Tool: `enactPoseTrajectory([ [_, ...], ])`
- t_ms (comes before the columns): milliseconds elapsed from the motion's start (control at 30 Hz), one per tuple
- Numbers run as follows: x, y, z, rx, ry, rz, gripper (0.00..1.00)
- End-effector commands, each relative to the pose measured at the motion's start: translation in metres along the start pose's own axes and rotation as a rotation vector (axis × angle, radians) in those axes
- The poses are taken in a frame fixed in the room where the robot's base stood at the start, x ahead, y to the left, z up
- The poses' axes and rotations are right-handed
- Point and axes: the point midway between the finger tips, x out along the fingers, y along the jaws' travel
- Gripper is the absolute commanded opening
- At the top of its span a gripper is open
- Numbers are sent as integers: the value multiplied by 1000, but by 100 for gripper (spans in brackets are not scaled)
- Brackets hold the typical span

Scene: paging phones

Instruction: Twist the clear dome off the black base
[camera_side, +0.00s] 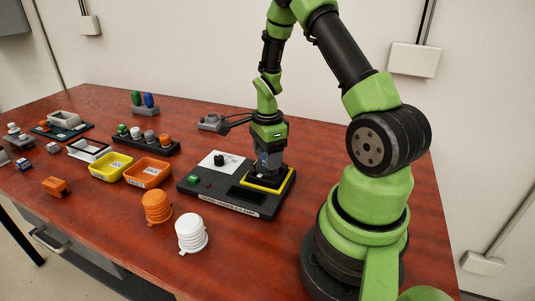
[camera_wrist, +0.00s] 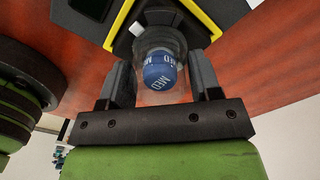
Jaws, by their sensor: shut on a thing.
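In the wrist view, the clear dome (camera_wrist: 150,94) is a see-through cover with a blue cylinder (camera_wrist: 160,70) marked "MED" inside it. My gripper (camera_wrist: 162,75) has one finger on each side of the dome and is shut on it. The black base (camera_wrist: 122,42) lies beyond the dome, within a yellow border (camera_wrist: 205,22). In the side view my gripper (camera_side: 267,172) points down at the yellow-bordered corner of a black panel box (camera_side: 225,203). The dome is mostly hidden there. Whether it is still seated on the base is unclear.
The panel box carries a white plate with a black knob (camera_side: 219,160). Orange (camera_side: 157,207) and white (camera_side: 191,233) ribbed stacks stand in front. Yellow (camera_side: 111,167) and orange (camera_side: 147,173) trays lie to the left. Bare red table (camera_side: 262,262) shows at the front right.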

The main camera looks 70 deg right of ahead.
Motion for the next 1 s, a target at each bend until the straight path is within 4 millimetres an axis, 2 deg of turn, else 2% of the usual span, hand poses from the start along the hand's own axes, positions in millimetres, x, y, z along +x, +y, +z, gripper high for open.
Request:
enactPoseTrajectory([
  [1000, -51, -1, 0, 2, 0, -4, 43],
])
